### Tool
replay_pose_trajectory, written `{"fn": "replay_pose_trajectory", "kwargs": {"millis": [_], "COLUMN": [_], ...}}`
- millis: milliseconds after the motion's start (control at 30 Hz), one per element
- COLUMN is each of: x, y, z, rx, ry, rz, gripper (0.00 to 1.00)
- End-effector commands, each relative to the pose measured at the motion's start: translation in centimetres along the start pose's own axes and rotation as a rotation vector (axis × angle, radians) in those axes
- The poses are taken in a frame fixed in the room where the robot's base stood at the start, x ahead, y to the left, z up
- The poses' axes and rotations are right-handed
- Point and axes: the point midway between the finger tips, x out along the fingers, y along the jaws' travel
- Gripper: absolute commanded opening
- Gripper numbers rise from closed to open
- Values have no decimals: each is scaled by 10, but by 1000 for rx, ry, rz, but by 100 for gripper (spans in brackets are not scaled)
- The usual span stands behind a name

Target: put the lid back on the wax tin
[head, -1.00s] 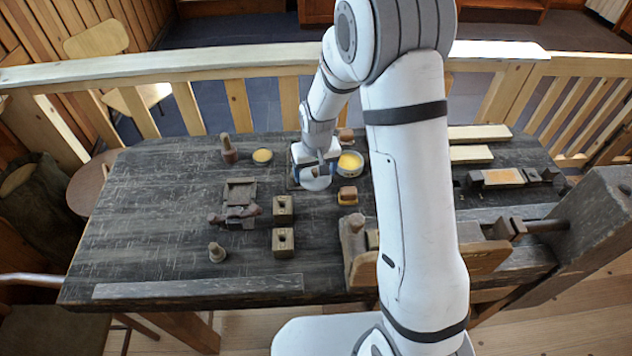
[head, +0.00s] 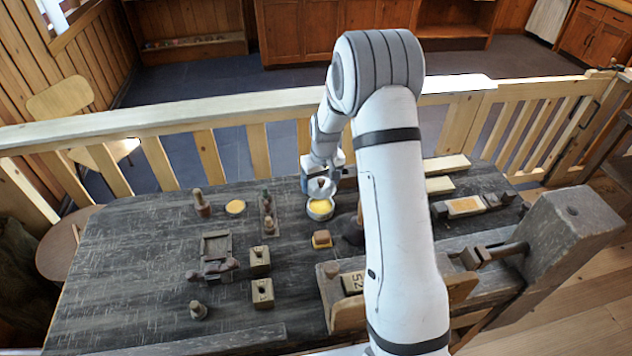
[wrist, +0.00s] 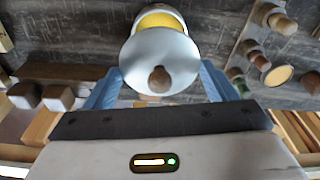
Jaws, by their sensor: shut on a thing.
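The wax tin (head: 320,209) is a round, pale metal tin with yellow wax inside, standing upright on the dark bench. My gripper (head: 320,184) is just behind and above it in the head view, shut on the lid (head: 321,190). In the wrist view the lid (wrist: 150,52) is a silver disc with a brown knob, held between the blue fingers of my gripper (wrist: 160,82). It covers the near part of the tin (wrist: 161,19), whose yellow wax shows beyond it. The lid looks raised and tilted; whether it touches the rim I cannot tell.
A rack of turned pegs (head: 267,215) and a flat yellow disc (head: 235,206) lie left of the tin. Bored wooden blocks (head: 260,262) stand nearer. The bench's left part is mostly bare.

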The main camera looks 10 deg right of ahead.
Motion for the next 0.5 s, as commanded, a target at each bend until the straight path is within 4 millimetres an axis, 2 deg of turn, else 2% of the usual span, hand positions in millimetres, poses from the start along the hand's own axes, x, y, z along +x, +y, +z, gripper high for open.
{"fn": "replay_pose_trajectory", "kwargs": {"millis": [500], "x": [50], "y": [0], "z": [7], "rx": [0], "ry": [-1], "rz": [0], "gripper": [57]}}
